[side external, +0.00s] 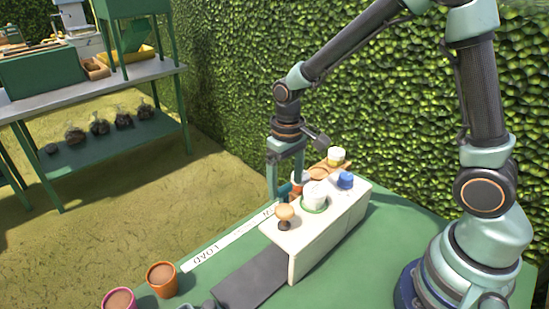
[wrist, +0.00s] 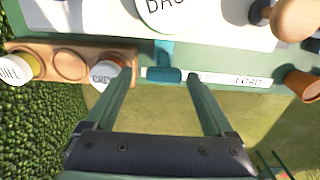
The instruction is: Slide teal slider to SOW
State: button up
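In the side view my gripper (side external: 284,182) points down behind the white box (side external: 325,235), and the slider (side external: 284,189) is partly hidden by the fingers.
A wooden rack (wrist: 72,62) with white jars stands left of the slider. A hedge borders the table.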

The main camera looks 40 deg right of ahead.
notch_tip(320, 180, up, 12)
dwell(0.6)
jog(key=shift+r, duration=0.1)
jog(key=s+d+r+t, duration=0.3)
jog(key=s+d+t, duration=0.1)
jog(key=s, duration=0.5)
jog(key=shift+s+r+t, duration=0.15)
jog(key=shift+r+t, duration=0.25)
jog(key=shift+t, duration=0.4)
